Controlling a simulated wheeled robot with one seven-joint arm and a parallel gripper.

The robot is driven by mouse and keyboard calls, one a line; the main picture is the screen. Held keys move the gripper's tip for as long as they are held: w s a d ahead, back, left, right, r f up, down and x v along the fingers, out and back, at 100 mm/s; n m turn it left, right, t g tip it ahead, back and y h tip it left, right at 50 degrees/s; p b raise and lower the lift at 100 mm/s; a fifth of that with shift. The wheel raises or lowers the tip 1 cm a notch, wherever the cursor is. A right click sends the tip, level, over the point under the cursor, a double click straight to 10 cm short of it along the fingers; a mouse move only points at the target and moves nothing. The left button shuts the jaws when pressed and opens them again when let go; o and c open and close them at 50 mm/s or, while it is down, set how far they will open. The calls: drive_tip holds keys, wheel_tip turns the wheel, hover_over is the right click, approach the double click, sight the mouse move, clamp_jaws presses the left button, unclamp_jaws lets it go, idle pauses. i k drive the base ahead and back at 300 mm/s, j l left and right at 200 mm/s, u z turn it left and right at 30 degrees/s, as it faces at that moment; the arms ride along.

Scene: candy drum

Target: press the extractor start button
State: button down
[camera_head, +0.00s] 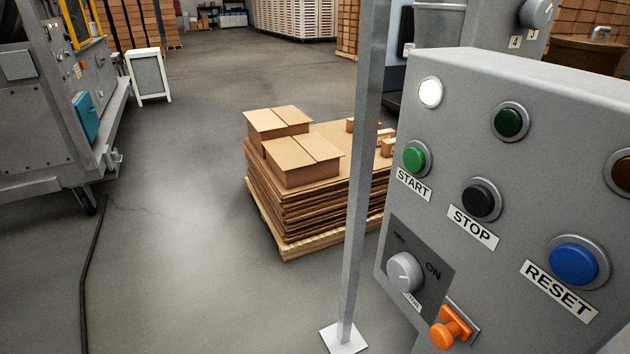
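A grey control panel (520,95) fills the right side of the head view, seen at an angle. A green button (415,157) sits on its left part, with a label reading START (413,184) below it. A black button (482,200) labelled STOP is to its lower right. A blue button (574,264) labelled RESET is lower and further right. No label reading "extractor" is legible. My gripper is not in view.
The panel also has a lit white lamp (430,93), a dark green lamp (509,123), a rotary knob (404,272) and an orange handle (449,329). A metal post (361,190) stands left of it. Cardboard on a pallet (300,248) lies behind.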

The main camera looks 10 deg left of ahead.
sight(415, 160)
drive_tip(key=k+j, duration=0.15)
drive_tip(key=j, duration=0.2)
drive_tip(key=k+j, duration=0.15)
drive_tip(key=j, duration=0.25)
drive_tip(key=k+j, duration=0.2)
drive_tip(key=j, duration=0.15)
